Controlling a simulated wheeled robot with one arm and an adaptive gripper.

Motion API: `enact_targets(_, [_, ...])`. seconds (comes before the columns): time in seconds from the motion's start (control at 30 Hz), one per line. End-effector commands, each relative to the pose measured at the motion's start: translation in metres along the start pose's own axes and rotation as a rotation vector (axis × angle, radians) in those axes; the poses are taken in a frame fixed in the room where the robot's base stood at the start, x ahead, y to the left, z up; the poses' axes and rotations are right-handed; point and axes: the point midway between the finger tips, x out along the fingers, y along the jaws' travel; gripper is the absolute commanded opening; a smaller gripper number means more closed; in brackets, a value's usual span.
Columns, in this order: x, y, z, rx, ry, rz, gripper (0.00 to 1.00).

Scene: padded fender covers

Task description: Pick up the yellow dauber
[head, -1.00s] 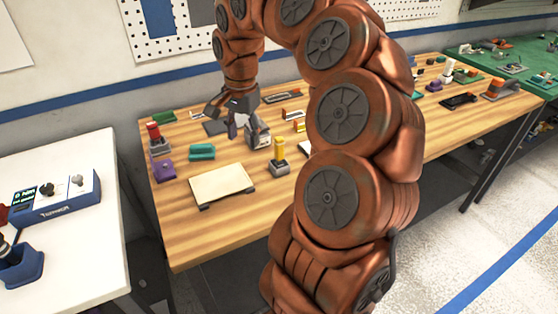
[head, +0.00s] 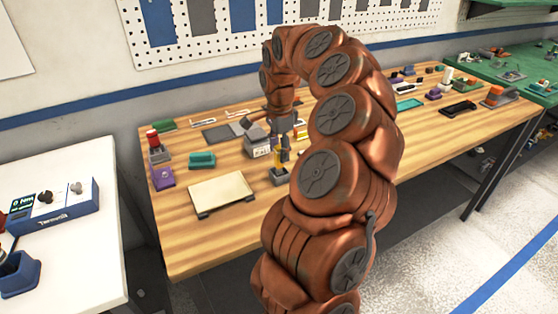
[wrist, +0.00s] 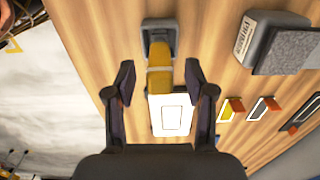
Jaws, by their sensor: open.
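The yellow dauber (head: 278,158) stands in a grey holder (head: 280,177) on the wooden bench, partly hidden by my gripper and arm in the head view. In the wrist view the yellow dauber (wrist: 160,56) lies between the fingertips in the picture, with its grey holder (wrist: 158,26) beyond. My gripper (wrist: 158,66) is open, one finger on each side of the dauber, and no contact shows. In the head view my gripper (head: 284,146) hangs right at the dauber; its exact height is unclear.
A grey labelled box (head: 257,148) stands close left of the dauber. A cream board (head: 222,190), a teal block (head: 202,160) and a purple item (head: 161,178) lie further left. A white card (wrist: 170,116) shows between the fingers in the wrist view. The bench's front strip is clear.

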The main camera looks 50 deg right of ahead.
Motion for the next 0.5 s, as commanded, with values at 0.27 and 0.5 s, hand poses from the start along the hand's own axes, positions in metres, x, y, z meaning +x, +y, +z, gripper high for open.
enact_targets(0.27, [0.03,0.0,0.001,-0.003,0.0,0.001,0.54])
enact_targets(0.5, [0.037,0.0,0.001,-0.001,0.0,-0.002,0.54])
